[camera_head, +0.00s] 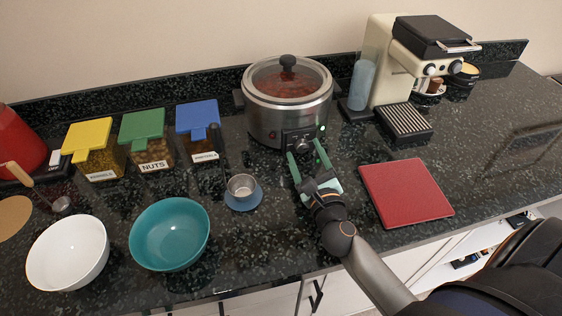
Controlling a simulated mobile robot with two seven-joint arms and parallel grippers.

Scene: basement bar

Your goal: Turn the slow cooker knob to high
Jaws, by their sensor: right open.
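The slow cooker (264,116) stands at the back middle of the counter, a round steel pot with a glass lid and reddish food inside. Its control panel faces forward, with a dark knob (303,146) low on the front and green lights beside it. The knob's exact setting is too small to read. My right gripper (303,155) is open, with its green fingers pointing at the panel, one on each side of the knob. I cannot tell whether the fingers touch the knob. My left gripper is not in view.
A coffee machine (392,75) stands at the back right, with a red mat (405,191) in front. A small metal cup (241,185), a teal bowl (170,234) and a white bowl (68,252) sit left of my right arm. Lidded containers (146,140) line the back left.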

